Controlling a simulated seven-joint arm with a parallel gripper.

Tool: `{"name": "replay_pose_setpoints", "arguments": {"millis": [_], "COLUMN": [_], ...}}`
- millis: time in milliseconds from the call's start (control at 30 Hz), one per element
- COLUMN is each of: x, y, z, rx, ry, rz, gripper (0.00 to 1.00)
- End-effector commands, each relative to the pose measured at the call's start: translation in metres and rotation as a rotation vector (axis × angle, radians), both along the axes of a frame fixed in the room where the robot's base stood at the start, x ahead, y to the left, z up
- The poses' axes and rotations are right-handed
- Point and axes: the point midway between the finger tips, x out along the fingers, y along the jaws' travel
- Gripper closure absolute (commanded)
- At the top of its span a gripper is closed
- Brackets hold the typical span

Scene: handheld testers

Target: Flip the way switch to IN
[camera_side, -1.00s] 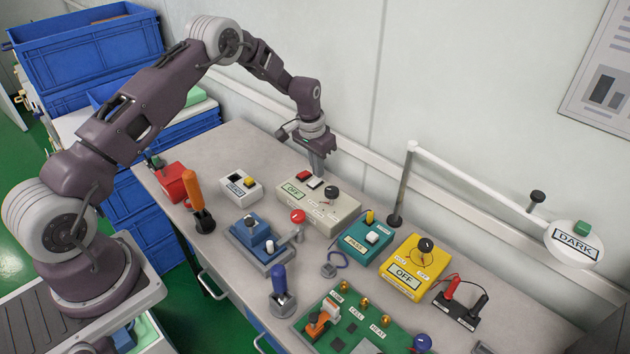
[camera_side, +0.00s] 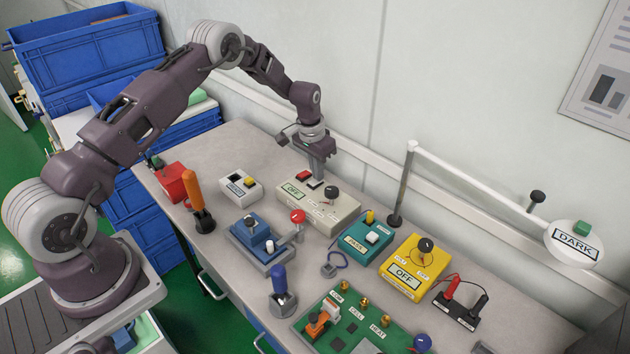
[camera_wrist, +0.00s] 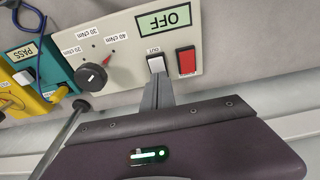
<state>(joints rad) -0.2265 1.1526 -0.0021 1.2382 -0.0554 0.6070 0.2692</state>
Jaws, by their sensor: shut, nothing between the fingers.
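The way switch is probably the white rocker (camera_wrist: 156,64) on the beige box (camera_side: 335,216); a small label beside it appears to read OUT. My gripper (camera_wrist: 158,80) is shut and empty, with its fingertips right at the white rocker's edge in the wrist view. I cannot tell whether they touch it. In the side view my gripper (camera_side: 317,182) points down over the box top and hides part of the rocker. A red switch (camera_wrist: 186,61) sits beside the rocker, and a black dial (camera_wrist: 92,76) with cNm marks is on its other side. The box's display (camera_wrist: 164,19) reads OFF.
A teal PASS box (camera_side: 364,245) and a yellow OFF box (camera_side: 415,268) stand to the right. A lamp post (camera_side: 402,190) and the wall are behind.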

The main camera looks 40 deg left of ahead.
Motion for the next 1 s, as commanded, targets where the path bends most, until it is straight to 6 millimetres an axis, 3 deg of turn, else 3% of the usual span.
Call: {"name": "replay_pose_setpoints", "arguments": {"millis": [600, 933, 1000], "x": [0.001, 0.000, -0.001], "y": [0.000, 0.000, -0.002], "z": [0.064, 0.069, 0.077], "rx": [0.001, 0.000, 0.001], "ry": [-0.003, -0.002, -0.008], "rz": [0.000, 0.000, -0.001], "gripper": [1.00, 1.00, 1.00]}}
